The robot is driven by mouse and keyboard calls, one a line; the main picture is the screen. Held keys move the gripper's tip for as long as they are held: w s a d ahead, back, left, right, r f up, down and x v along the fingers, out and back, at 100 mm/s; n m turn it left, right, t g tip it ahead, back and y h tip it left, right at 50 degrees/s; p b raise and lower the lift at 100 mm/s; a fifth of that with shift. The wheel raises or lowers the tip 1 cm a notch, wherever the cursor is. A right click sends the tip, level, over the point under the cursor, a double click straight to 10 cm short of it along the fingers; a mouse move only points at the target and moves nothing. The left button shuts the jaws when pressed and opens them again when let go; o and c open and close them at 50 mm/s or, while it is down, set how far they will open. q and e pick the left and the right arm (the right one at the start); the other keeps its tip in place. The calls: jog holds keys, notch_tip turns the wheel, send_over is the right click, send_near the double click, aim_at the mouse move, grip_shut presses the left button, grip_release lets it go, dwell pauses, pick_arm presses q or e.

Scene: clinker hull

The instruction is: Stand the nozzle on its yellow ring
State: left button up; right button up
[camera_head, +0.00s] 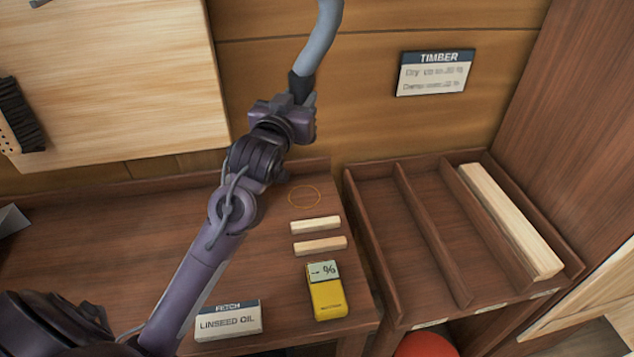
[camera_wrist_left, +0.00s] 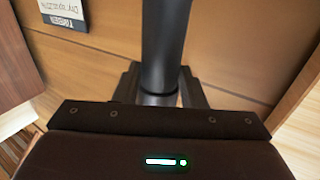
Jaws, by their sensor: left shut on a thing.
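The nozzle (camera_head: 319,38) is a curved grey tube with a dark lower end. My left gripper (camera_head: 302,98) is shut on that dark end and holds the nozzle up in front of the wooden wall, its grey part rising out of the top of the head view. In the left wrist view the dark tube of the nozzle (camera_wrist_left: 165,45) stands between the fingers. The yellow ring (camera_head: 304,196) is a thin outline on the bench top, bare, below the gripper and apart from the nozzle. My right gripper is not in view.
Two pale wood strips (camera_head: 315,225) (camera_head: 320,246) and a yellow meter (camera_head: 326,292) lie in front of the ring. A linseed oil label block (camera_head: 228,322) stands at the bench front. Right of the bench is a divided timber rack (camera_head: 423,215) holding a long pale batten (camera_head: 510,221).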

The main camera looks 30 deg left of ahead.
pick_arm(q)
notch_tip(320, 180, down, 18)
jog(key=p, duration=0.1)
jog(key=shift+s+f, duration=0.15)
jog(key=shift+a+f, duration=0.1)
jog(key=o, duration=1.1)
jog(key=shift+f, duration=0.1)
